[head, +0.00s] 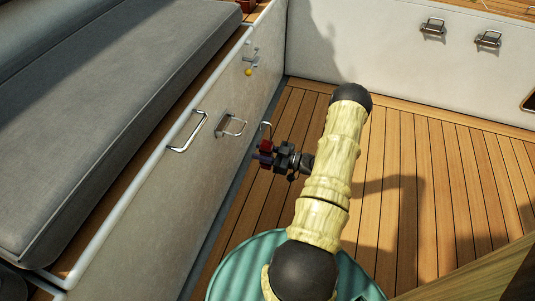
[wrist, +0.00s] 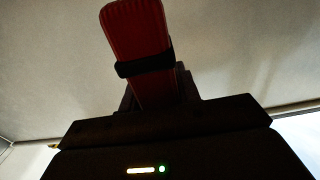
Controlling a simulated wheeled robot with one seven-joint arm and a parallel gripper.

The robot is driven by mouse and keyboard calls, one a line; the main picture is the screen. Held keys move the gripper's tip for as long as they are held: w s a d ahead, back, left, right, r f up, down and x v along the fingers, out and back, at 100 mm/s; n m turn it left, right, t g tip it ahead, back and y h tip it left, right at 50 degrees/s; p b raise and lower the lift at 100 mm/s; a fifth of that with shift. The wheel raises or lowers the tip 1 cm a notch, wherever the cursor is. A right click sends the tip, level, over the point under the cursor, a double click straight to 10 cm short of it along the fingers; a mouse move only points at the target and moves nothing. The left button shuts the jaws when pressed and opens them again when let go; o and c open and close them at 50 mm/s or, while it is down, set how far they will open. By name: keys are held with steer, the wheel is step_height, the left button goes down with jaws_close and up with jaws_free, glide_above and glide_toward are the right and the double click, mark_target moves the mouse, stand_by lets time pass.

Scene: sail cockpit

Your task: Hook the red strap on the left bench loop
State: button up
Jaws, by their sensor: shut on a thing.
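My gripper (head: 270,155) is shut on the red strap (head: 265,146), in front of the left bench's pale side wall and above the wooden floor. In the wrist view the strap is a red band (wrist: 135,30) with a black band around it, standing up from the jaws. A thin metal hook (head: 267,125) rises above the gripper in the head view. Two metal loops are on the left bench's front: a nearer one (head: 188,132) and a farther one (head: 231,125). The hook appears to the right of the farther loop; I cannot tell the gap in depth.
A grey cushion (head: 100,110) lies on the left bench. A fitting with a yellow knob (head: 248,72) is farther along its wall. Wooden floor (head: 400,200) is open to the right of my arm.

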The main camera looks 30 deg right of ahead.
steer(key=shift+b+x, duration=0.85)
steer(key=shift+x, duration=3.25)
steer(key=shift+f+b, duration=0.95)
steer(key=shift+f, duration=0.8)
steer(key=o, duration=1.3)
steer(key=shift+c, duration=0.2)
steer(key=shift+s, duration=0.15)
steer(key=p+v, duration=0.7)
steer(key=v, duration=1)
steer(key=shift+d+p, duration=0.2)
steer(key=shift+p, duration=0.15)
